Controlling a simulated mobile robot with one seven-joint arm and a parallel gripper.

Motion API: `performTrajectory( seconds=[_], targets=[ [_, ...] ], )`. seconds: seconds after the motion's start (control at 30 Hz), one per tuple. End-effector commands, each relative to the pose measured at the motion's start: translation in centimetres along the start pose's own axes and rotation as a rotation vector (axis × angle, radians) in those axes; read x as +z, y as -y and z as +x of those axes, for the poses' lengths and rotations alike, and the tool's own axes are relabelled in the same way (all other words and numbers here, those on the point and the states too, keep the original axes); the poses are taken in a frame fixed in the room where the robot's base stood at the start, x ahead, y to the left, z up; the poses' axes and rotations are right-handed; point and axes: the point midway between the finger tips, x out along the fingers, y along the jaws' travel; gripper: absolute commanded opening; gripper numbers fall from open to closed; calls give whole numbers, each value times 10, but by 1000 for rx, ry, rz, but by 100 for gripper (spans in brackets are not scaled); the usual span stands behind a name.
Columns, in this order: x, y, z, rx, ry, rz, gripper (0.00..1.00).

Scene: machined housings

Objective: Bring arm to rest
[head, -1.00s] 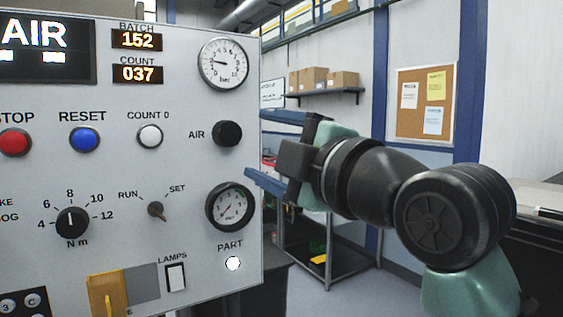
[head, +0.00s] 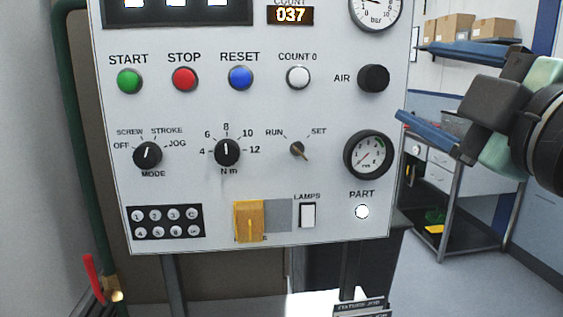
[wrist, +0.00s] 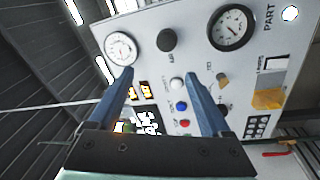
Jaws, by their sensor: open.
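My gripper (head: 452,95) is at the right of the head view, beside the right edge of the control panel (head: 335,110). Its two blue fingers are wide apart and nothing is between them. In the wrist view the open fingers of my gripper (wrist: 165,95) point toward the panel, which looks tilted there. The panel carries green START (head: 129,81), red STOP (head: 184,79), blue RESET (head: 239,78) and white COUNT 0 (head: 298,77) buttons, a black AIR knob (head: 373,79) and a RUN/SET switch (head: 298,149). No finger visibly touches the panel.
A yellow cover (head: 248,221) and a LAMPS switch (head: 308,215) sit low on the panel. A green pipe with a red lever (head: 93,277) stands at the left. A metal cart (head: 440,200) stands behind at the right, with floor open around it.

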Motion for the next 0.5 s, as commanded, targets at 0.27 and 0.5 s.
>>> performTrajectory(
  seconds=[0.27,0.5],
  targets=[
    [-119,-33,16,258,-183,509,82],
    [-200,-57,-19,420,-395,943,82]
  ],
)
